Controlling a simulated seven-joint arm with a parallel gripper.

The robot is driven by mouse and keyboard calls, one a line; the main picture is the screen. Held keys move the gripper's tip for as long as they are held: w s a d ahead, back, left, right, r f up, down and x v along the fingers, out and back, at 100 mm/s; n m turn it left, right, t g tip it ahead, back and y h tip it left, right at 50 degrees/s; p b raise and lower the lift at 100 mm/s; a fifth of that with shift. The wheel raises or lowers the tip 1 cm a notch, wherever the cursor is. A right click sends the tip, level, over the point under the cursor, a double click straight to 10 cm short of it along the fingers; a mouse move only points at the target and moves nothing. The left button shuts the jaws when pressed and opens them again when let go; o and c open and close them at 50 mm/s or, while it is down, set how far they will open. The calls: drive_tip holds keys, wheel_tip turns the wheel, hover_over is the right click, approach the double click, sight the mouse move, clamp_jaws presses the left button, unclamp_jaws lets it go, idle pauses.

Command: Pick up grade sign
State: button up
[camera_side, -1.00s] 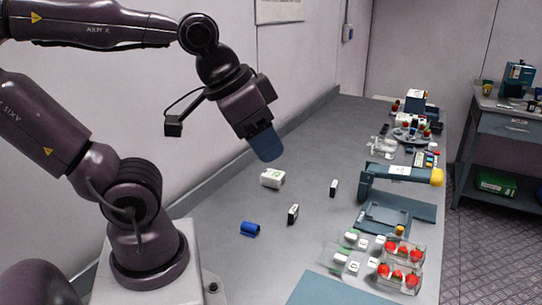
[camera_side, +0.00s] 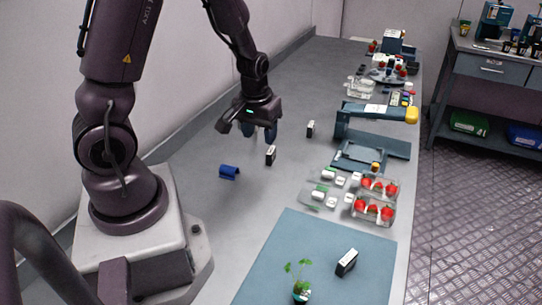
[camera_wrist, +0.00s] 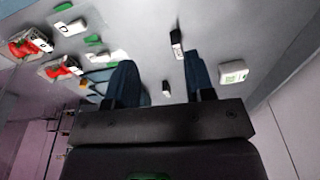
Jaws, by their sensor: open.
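Small upright black blocks with white faces look like the signs; I cannot read which is the grade sign. One (camera_side: 270,154) stands just in front of my gripper (camera_side: 260,132), another (camera_side: 310,128) is to its right, and a third (camera_side: 347,262) is on the blue mat. My gripper is open, pointing down, with dark blue fingers and nothing between them. In the wrist view one sign (camera_wrist: 177,43) shows beyond the fingertips, near the right finger. A small dark block (camera_wrist: 166,88) shows in the gap between the fingers.
A white box (camera_wrist: 233,72) is right of the fingers in the wrist view. Strawberry trays (camera_side: 374,210), a blue-grey stand (camera_side: 375,113) and a seedling (camera_side: 300,284) stand on the right and front.

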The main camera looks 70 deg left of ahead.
sight(271, 151)
drive_tip(key=w+a+f, duration=0.1)
drive_tip(key=a+f, duration=0.1)
drive_tip(key=w+a+f+n+t+y, duration=0.1)
drive_tip(key=w+a+f, duration=0.1)
drive_tip(key=a+f, duration=0.1)
drive_tip(key=w+a+f+n+y, duration=0.1)
drive_tip(key=a+f, duration=0.1)
drive_tip(key=f, duration=0.1)
drive_tip(key=shift+w+a+t, duration=0.25)
drive_tip(key=shift+a+t, duration=0.05)
drive_tip(key=shift+a, duration=0.05)
drive_tip(key=shift+d+x, duration=0.2)
drive_tip(key=shift+x, duration=1.3)
drive_tip(key=shift+d+x, duration=0.25)
drive_tip(key=shift+x, duration=1.3)
clamp_jaws()
